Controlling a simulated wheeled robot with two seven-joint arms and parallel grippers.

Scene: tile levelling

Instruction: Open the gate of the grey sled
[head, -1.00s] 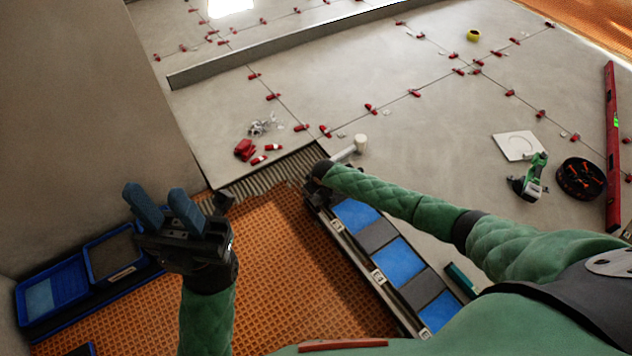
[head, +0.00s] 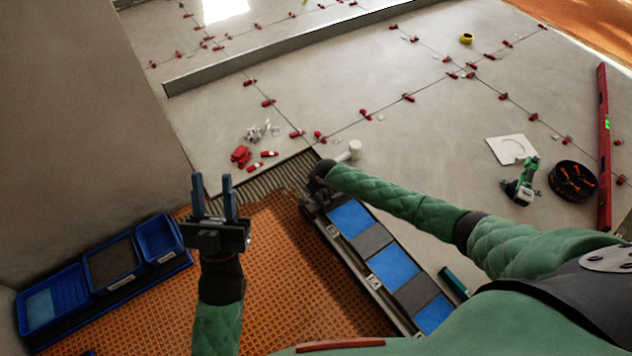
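A long grey sled-like frame (head: 353,261) lies slanted on the orange mat, from the mat's far edge towards my body. It carries blue and dark grey panels in a row. My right gripper (head: 318,188) is at its far end, mostly hidden by its own dark wrist; I cannot tell whether it touches or grips anything there. A gate cannot be made out. My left gripper (head: 213,192) is raised over the orange mat, left of the frame and apart from it. Its two blue fingers point up, spread and empty.
Blue trays (head: 110,285) stand at the left by the wall. Combed mortar (head: 265,185) borders the orange mat (head: 290,255). A white-headed mallet (head: 354,150) lies beyond my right gripper. Red clips (head: 241,155) lie on the tiles. A green tool (head: 522,184) and dark bucket (head: 573,181) stand right.

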